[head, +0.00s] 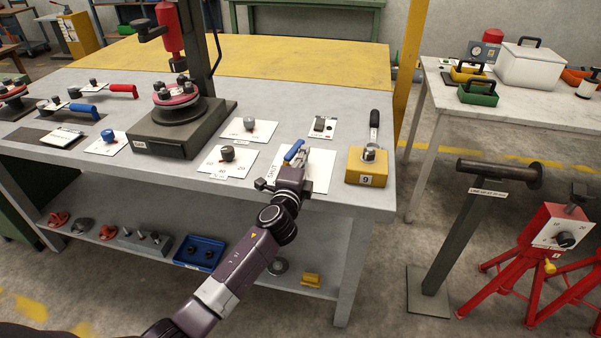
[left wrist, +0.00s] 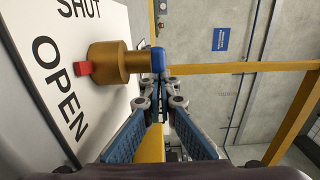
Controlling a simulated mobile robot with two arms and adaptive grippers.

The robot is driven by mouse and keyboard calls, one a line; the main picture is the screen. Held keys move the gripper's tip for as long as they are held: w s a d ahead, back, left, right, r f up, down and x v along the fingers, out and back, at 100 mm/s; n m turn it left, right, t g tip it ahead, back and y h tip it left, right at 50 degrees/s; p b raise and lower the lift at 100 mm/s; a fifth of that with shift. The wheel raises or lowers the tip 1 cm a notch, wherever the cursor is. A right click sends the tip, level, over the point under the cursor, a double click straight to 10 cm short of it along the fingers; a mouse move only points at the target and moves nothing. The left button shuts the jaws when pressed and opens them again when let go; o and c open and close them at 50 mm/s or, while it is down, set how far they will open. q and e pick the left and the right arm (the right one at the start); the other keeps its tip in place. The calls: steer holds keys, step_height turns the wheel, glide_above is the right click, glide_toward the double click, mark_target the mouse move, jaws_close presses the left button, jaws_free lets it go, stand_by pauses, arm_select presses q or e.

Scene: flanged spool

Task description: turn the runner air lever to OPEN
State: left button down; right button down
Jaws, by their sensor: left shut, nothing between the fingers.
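A lever with a blue handle (head: 293,150) stands on a white plate (head: 318,170) near the front of the workbench. In the left wrist view its brass hub (left wrist: 108,63) carries a red pointer (left wrist: 83,69), and the blue handle end (left wrist: 158,60) faces my fingers. My right gripper is not in view.
A yellow block with a black-handled lever (head: 367,167) stands right of the plate. Knob plates, one with a dark knob (head: 227,153), sit left. A dark pedestal (head: 178,125) with a red-topped spool stands further left. A floor stand (head: 445,235) is at right.

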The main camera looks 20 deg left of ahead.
arm_select(q)
steer(key=s, duration=0.3)
steer(key=s+d, duration=0.1)
steer(key=s, duration=0.6)
steer(key=shift+s+d, duration=0.15)
steer(key=shift+d, duration=0.05)
steer(key=shift+y, duration=0.3)
steer(key=shift+s+d+p, duration=0.15)
steer(key=shift+d+p, duration=0.3)
steer(key=shift+d, duration=1.65)
steer(key=w, duration=0.3)
steer(key=w+a, duration=0.1)
steer(key=w, duration=0.5)
steer(key=shift+w+a, duration=0.1)
steer(key=shift+a, duration=0.1)
steer(key=a, duration=0.1)
steer(key=w+a+p, duration=0.1)
steer(key=a, duration=0.1)
steer(key=shift+r, duration=0.1)
steer(key=shift+a+p, duration=0.35)
steer(key=shift+a, duration=0.25)
